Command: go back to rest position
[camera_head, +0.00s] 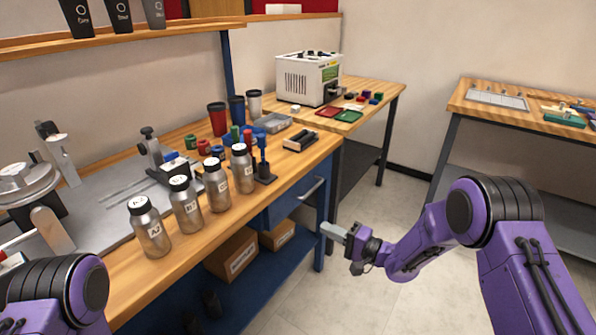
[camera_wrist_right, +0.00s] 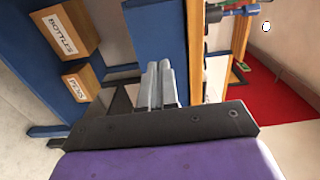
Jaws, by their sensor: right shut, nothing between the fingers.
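My right gripper (camera_head: 334,232) is out in front of the workbench's right end, over open floor, on the purple right arm. It is shut and empty; in the right wrist view its two grey fingers (camera_wrist_right: 160,84) lie side by side. My left arm shows only as a purple shoulder part at the lower left of the head view, and its gripper is out of view. The workbench (camera_head: 112,277) has a wooden top and blue frame. Several labelled metal bottles (camera_head: 188,207) stand upright along its front edge, apart from the right gripper.
A white machine (camera_head: 308,79) stands on the table behind, with red (camera_head: 329,110) and green (camera_head: 349,115) trays. Cardboard boxes (camera_head: 231,253) sit on the bench's lower shelf. Another table (camera_head: 520,115) is at the right. The floor (camera_head: 400,195) between is clear.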

